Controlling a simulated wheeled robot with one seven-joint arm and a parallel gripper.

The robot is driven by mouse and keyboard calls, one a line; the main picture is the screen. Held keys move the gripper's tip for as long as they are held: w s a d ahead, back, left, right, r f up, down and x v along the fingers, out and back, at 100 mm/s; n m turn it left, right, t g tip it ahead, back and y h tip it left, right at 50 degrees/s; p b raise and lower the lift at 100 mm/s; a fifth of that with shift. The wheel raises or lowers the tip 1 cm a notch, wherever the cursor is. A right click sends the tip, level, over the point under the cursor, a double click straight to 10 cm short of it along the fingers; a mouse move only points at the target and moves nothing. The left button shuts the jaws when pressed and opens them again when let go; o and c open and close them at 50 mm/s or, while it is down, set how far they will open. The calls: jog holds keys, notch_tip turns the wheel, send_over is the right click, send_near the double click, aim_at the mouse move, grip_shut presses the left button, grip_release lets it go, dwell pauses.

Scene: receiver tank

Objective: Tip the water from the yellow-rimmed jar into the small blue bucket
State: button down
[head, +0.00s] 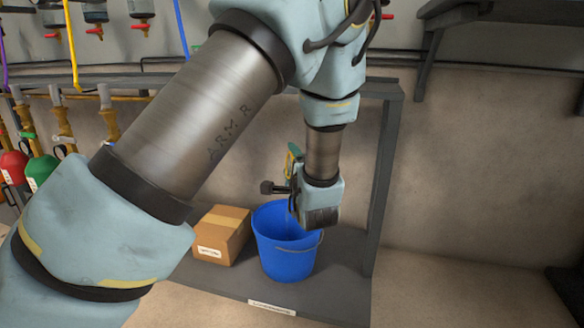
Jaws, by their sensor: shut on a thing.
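The blue bucket (284,254) stands upright on the dark grey shelf, its mouth open upward and its handle lowered at the right side. My gripper (292,187) is just above the bucket's rim and covers part of its mouth. It is shut on the yellow-rimmed jar (294,155), of which only a small greenish part with a yellow edge shows beside my wrist. Most of the jar is hidden, so its tilt and its water level cannot be told. A thin bluish streak shows below the gripper over the bucket; I cannot tell whether it is water.
A cardboard box (221,235) stands on the shelf (342,281) close to the left of the bucket. A grey frame post (384,185) rises at the right. Red and green bottles (41,170) with brass valves line the left. Floor at the right is clear.

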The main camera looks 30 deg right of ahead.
jog(key=shift+a+n+b, duration=0.1)
jog(key=shift+n+b, duration=0.25)
jog(key=shift+n, duration=0.05)
jog(key=shift+r, duration=0.1)
jog(key=shift+n+b, duration=0.3)
jog(key=shift+b, duration=0.2)
jog(key=shift+a+n+b, duration=0.15)
jog(key=shift+n+b, duration=0.15)
jog(key=shift+b, duration=0.3)
jog(key=shift+n, duration=0.3)
jog(key=shift+r, duration=0.15)
